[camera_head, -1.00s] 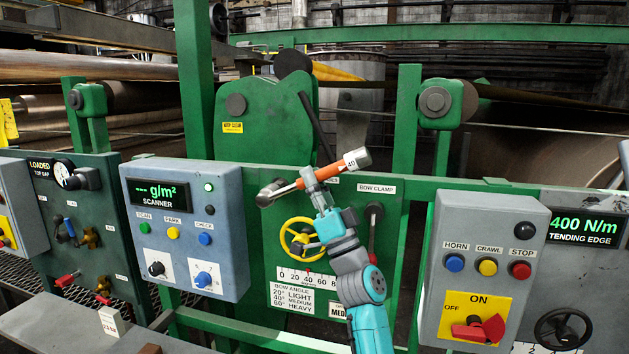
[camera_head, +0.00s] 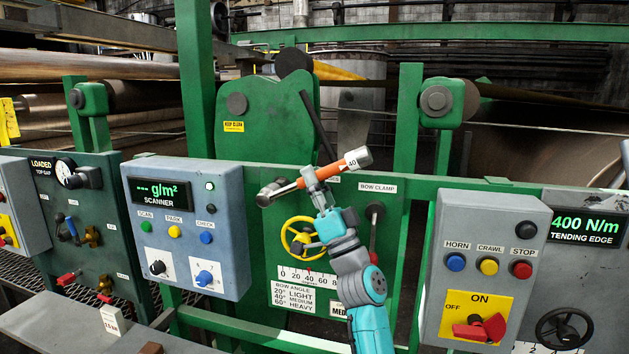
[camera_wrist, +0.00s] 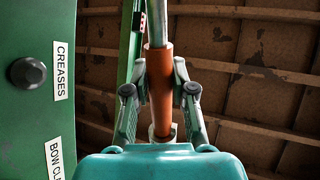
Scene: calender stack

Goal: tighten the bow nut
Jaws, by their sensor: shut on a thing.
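A torque wrench with an orange handle (camera_head: 334,170) slants up to the right in front of the green bow panel (camera_head: 345,245). Its grey head (camera_head: 270,194) is at the lower left, at the panel's upper left. My gripper (camera_head: 313,180) is shut on the handle. In the wrist view the orange handle (camera_wrist: 160,95) stands between both fingers. The bow nut cannot be made out; the head covers that spot, and I cannot tell whether it is seated on a nut.
Below the wrench are a yellow handwheel (camera_head: 299,237) and a bow angle scale (camera_head: 308,278). A bow clamp lever (camera_head: 374,228) is right of my arm. The scanner box (camera_head: 186,225) stands left, the horn, crawl and stop box (camera_head: 488,268) right.

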